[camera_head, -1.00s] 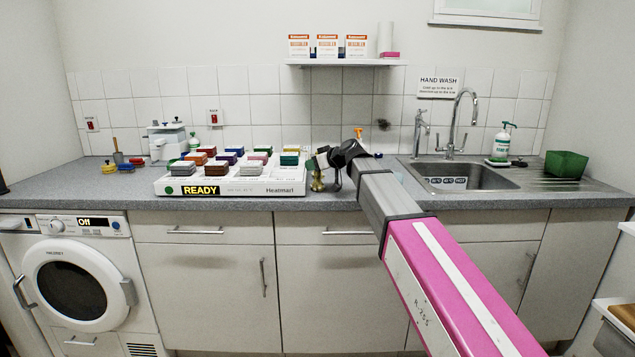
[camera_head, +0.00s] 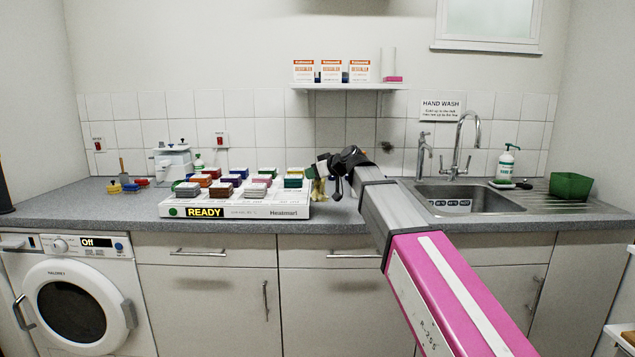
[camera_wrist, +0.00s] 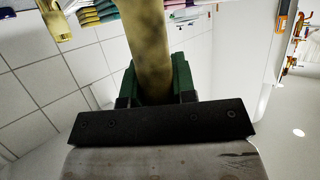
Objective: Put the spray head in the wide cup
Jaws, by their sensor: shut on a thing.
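My gripper (camera_head: 324,170) is above the counter, just right of the white tray. In the wrist view its green fingers (camera_wrist: 183,76) are shut on a brass-coloured tube (camera_wrist: 150,45), which runs up out of the frame. I cannot tell from its visible part whether this is the spray head. A pale brass shape (camera_head: 318,190) shows under my gripper in the head view. A second brass-coloured piece (camera_wrist: 55,20) with a flared end is at the upper left of the wrist view, apart from the fingers. I cannot pick out the wide cup.
The white tray (camera_head: 240,210) holds several coloured blocks and reads READY. The counter (camera_head: 120,208) has small items at its left. A sink (camera_head: 470,198) with taps, a soap bottle (camera_head: 506,163) and a green tub (camera_head: 570,186) are right. A shelf (camera_head: 350,87) hangs above.

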